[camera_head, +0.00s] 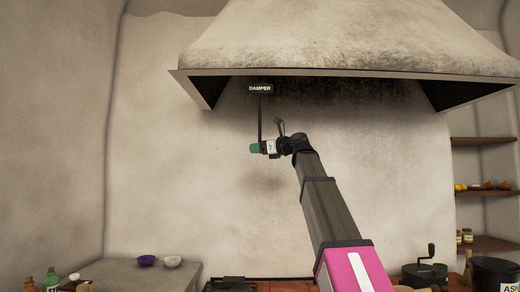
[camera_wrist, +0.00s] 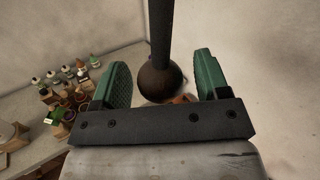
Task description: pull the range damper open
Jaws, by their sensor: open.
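The range damper shows as a dark rod (camera_head: 260,120) hanging below a black "DAMPER" label (camera_head: 260,88) under the hood. In the wrist view the rod comes down from the top and ends in a dark round knob (camera_wrist: 160,78). My gripper (camera_wrist: 160,82) has two green pads, one on each side of the knob, with a visible gap at each side. In the head view my gripper (camera_head: 255,148) is at the rod's lower end and hides the knob.
The pale range hood (camera_head: 350,40) spreads above my arm. A counter (camera_head: 120,271) at lower left holds a purple bowl (camera_head: 146,260), a white bowl (camera_head: 172,261) and bottles. Shelves (camera_head: 485,141) with jars stand at right. The wall behind the damper is bare.

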